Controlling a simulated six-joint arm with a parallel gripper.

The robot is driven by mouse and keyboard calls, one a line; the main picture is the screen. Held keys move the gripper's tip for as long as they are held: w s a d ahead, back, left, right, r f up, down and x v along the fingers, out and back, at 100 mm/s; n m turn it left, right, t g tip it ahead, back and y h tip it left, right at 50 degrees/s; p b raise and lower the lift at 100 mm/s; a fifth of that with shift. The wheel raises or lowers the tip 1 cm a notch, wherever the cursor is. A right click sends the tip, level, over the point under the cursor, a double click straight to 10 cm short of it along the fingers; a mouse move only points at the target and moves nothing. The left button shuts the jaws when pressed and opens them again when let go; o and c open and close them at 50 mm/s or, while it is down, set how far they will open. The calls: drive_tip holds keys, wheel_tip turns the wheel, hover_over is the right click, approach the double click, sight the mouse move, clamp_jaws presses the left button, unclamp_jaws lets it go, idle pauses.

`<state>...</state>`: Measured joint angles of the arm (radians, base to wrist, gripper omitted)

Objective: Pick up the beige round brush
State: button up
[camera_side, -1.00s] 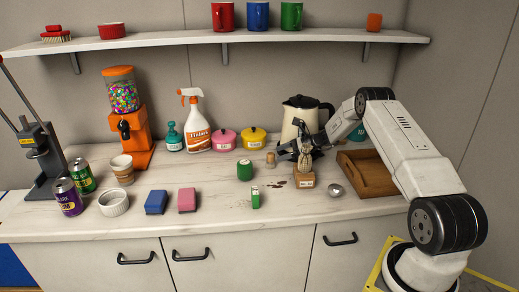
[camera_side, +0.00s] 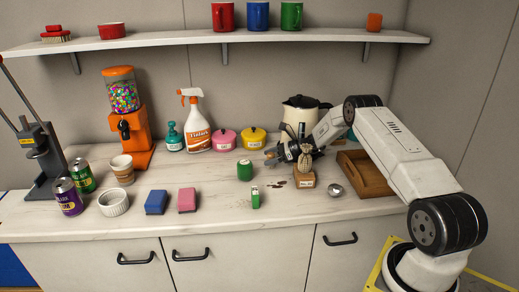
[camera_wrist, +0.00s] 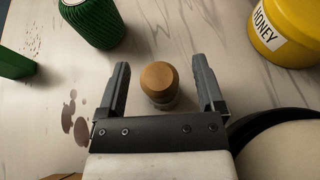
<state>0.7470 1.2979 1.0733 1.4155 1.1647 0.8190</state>
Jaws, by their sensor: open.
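A small round brown-topped piece with a paler lower part (camera_wrist: 158,80) stands on the counter between my fingers in the wrist view; it may be the beige round brush. My gripper (camera_wrist: 161,66) is open, with one finger on each side of it and a gap to each. In the side view my gripper (camera_side: 271,156) is low over the counter and hides most of this piece. A beige, ribbed, rounded thing (camera_side: 305,164) stands on a small labelled wooden block (camera_side: 305,180) right of the gripper; I cannot tell whether it is a brush.
A green ribbed container (camera_side: 245,170) is left of the gripper, and a yellow pot (camera_side: 253,138) is behind. A kettle (camera_side: 300,112) stands behind my arm. Dark spots (camera_side: 277,184) and a green block (camera_side: 255,197) are in front. A wooden tray (camera_side: 365,176) is at right.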

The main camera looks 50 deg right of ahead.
sight(270, 153)
clamp_jaws()
drive_tip(key=shift+r, duration=5)
